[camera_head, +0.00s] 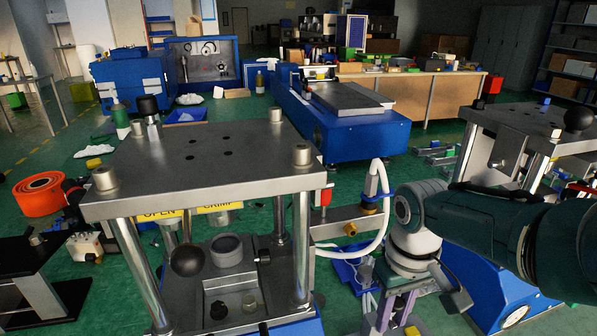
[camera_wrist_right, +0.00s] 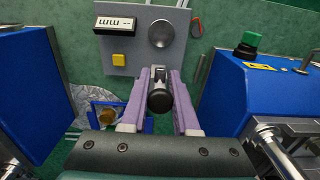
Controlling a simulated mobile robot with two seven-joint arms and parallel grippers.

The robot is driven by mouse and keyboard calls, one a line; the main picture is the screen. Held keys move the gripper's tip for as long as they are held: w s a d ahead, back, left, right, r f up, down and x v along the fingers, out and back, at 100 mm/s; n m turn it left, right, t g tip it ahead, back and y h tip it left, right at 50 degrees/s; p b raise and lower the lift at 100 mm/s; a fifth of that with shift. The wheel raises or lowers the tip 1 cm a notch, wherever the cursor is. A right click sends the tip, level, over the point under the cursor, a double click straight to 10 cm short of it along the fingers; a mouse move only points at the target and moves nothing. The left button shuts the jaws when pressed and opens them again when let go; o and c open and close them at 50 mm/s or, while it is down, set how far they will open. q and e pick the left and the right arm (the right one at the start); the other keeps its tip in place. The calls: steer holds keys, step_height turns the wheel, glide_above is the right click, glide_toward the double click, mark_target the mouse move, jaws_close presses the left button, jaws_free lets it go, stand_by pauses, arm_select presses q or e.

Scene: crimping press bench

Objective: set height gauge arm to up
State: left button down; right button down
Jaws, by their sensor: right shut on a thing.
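The fingers partly hide the arm. I cannot tell the arm's angle. In the head view my right gripper (camera_head: 392,312) points down at the lower right; the gauge cannot be made out there. My left gripper is not in view.
A press (camera_head: 205,165) with a steel top plate and posts stands left of my right arm. Another press (camera_head: 530,118) stands at the right. Blue housings (camera_wrist_right: 35,85) and (camera_wrist_right: 243,75) flank the gripper closely. A white hose (camera_head: 383,200) loops near my right wrist.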

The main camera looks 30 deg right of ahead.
steer(key=shift+w+d, duration=0.1)
steer(key=shift+w, duration=0.05)
steer(key=shift+g+b, duration=0.3)
steer(key=c, duration=0.7)
jaws_free()
steer(key=shift+r, duration=0.2)
steer(key=r+p, duration=0.2)
steer(key=r, duration=0.1)
steer(key=r+p, duration=0.4)
steer(key=r, duration=0.1)
steer(key=shift+w+r, duration=0.3)
steer(key=shift+d+r, duration=0.1)
steer(key=shift+r, duration=0.4)
